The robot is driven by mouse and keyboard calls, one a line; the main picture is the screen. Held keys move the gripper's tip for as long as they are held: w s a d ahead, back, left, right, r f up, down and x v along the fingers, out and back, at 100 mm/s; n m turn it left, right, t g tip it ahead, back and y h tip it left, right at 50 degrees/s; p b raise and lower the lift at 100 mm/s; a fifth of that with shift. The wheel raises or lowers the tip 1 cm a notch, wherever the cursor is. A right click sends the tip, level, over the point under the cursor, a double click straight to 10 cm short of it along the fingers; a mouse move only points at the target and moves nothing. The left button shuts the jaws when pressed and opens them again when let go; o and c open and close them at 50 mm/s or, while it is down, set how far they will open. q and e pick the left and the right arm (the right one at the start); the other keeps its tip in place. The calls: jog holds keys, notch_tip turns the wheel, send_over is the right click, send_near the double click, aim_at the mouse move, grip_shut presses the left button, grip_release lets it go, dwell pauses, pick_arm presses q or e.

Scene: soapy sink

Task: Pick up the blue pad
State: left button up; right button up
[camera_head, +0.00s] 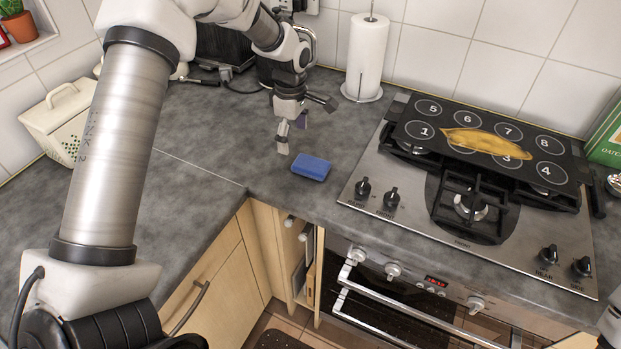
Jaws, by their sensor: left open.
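The blue pad (311,168) lies flat on the dark grey countertop (215,150), left of the hob. My left gripper (291,134) is open and points down, just behind and left of the pad. Its jaws look empty, and it appears apart from the pad. A small purple patch shows beside its fingers, and I cannot tell what it is.
A gas hob (400,178) stands to the right, with a numbered black board (430,132) and a yellowish banana-like item (485,143) on it. A paper towel roll (366,55) stands behind. The counter around the pad is clear; its front edge is near.

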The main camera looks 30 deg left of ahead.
aim_at(296, 159)
pick_arm(q)
jog(key=shift+s+d+f, duration=0.15)
jog(key=shift+d+f, duration=0.05)
jog(key=shift+f, duration=0.1)
jog(key=f+p, duration=0.1)
jog(key=d+f+p, duration=0.1)
jog(key=f, duration=0.1)
jog(key=shift+s, duration=0.2)
jog(key=f, duration=0.3)
jog(key=shift+w+a+f+p, duration=0.1)
jog(key=shift+w+a+p, duration=0.15)
jog(key=shift+a+p, duration=0.05)
jog(key=shift+d, duration=0.1)
jog(key=shift+s+r, duration=0.15)
jog(key=shift+r, duration=0.05)
jog(key=c, duration=0.4)
jog(key=shift+d, duration=0.1)
jog(key=c, duration=0.7)
